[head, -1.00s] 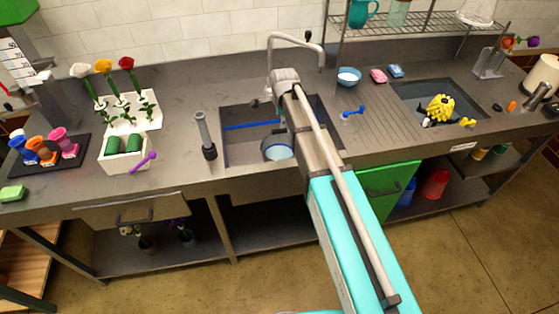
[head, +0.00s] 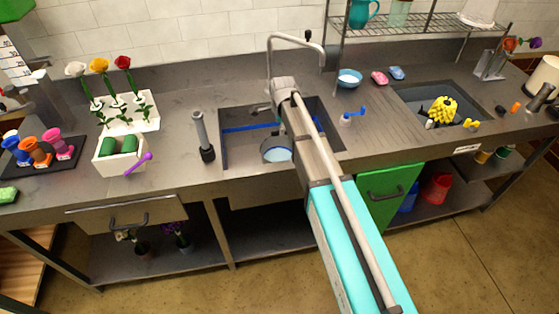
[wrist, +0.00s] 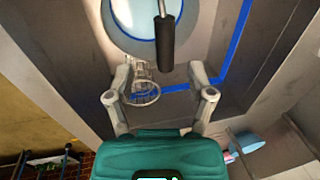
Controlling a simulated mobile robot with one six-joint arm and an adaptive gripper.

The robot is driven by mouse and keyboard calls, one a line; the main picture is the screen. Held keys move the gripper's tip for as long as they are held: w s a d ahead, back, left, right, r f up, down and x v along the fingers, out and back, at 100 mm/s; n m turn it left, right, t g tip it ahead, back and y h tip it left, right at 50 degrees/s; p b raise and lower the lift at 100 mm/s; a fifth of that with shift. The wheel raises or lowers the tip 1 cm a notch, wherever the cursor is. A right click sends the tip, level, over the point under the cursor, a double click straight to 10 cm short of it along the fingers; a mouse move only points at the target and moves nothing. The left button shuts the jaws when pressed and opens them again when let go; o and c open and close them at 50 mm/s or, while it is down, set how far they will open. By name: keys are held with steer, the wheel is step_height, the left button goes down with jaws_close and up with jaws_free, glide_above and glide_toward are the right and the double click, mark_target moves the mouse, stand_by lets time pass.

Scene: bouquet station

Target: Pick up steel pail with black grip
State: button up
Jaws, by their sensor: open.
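The steel pail (head: 276,154) stands in the left sink basin, with pale blue inside it. In the wrist view the pail's rim (wrist: 110,27) is at the top and partly cut off by the frame. Its black grip (wrist: 167,42) sits at the end of a thin metal rod and points toward my gripper. My gripper (wrist: 161,80) is open, its two fingers spread apart below the black grip in the picture, with nothing held between them. In the head view my wrist hangs over the basin and mostly hides the gripper.
The faucet (head: 270,60) rises behind the basin. A dark-based grey cylinder (head: 203,135) stands left of the basin, and a blue-handled item (head: 352,116) lies to its right. A wire strainer (wrist: 143,86) shows behind the fingers. A blue bowl (head: 349,78) sits farther back.

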steer(key=shift+f, duration=0.1)
steer(key=shift+w+a+f+b, duration=0.1)
steer(key=shift+w+f+b, duration=0.15)
steer(key=shift+f+b, duration=0.6)
steer(key=shift+w+a+f+b, duration=0.1)
steer(key=shift+w+f+b, duration=0.2)
steer(key=shift+f+b, duration=0.5)
steer(key=shift+w+a+f+b, duration=0.1)
steer(key=shift+w+f+b, duration=0.15)
steer(key=shift+f+b, duration=0.6)
steer(key=shift+r, duration=0.1)
jaws_close()
